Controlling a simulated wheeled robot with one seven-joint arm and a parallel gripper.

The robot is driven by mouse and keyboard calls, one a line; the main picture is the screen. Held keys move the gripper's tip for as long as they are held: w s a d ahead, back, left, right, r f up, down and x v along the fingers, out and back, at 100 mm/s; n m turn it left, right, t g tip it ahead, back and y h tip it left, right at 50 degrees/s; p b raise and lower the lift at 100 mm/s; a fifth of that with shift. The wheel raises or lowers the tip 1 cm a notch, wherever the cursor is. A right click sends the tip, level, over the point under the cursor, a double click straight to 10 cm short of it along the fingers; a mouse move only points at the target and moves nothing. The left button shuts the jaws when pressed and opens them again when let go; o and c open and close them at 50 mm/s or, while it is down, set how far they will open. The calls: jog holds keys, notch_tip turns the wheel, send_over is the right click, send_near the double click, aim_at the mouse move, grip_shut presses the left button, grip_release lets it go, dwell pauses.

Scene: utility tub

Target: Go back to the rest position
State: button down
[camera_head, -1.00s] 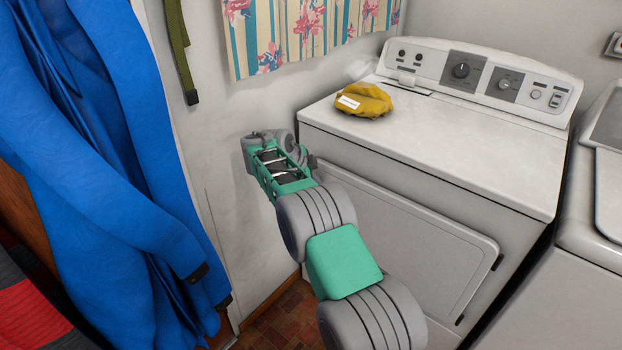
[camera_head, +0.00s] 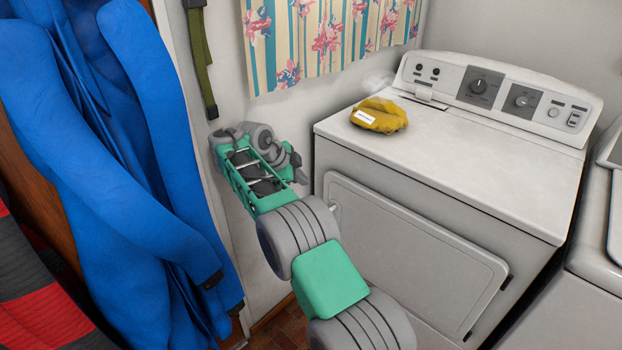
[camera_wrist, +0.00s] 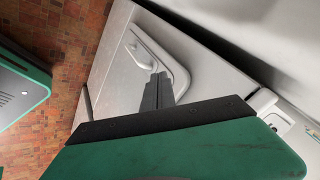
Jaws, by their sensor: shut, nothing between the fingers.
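My gripper (camera_wrist: 158,80) shows in the wrist view as two dark grey fingers, shut together with nothing between them. They point toward a white surface with a rounded raised outline; I cannot tell the gap between them. In the head view my green and grey arm reaches out to the left of the white dryer (camera_head: 470,185), near the white wall. The fingers cannot be made out there, beyond my wrist.
A yellow cloth bundle (camera_head: 379,115) lies on the dryer top. Blue garments (camera_head: 130,180) hang at the left, beside a green strap (camera_head: 200,60). A floral curtain (camera_head: 325,40) hangs behind. Another white appliance (camera_head: 595,250) stands at the right. The floor (camera_wrist: 60,40) is reddish-brown tile.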

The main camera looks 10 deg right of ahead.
jog(key=s+d+r+n+y+p, duration=0.4)
jog(key=s+r+n+p, duration=0.55)
jog(key=r, duration=0.75)
jog(key=s+a+f+n+y+p, duration=0.1)
jog(key=s+n, duration=0.4)
jog(key=s, duration=0.9)
jog(key=s+a+n+y+p, duration=0.1)
jog(key=s+n+p, duration=0.2)
jog(key=s, duration=1.1)
jog(key=n, duration=0.3)
jog(key=shift+s+a+f+g, duration=0.2)
jog(key=shift+s+f+g, duration=0.1)
jog(key=shift+s+f, duration=0.1)
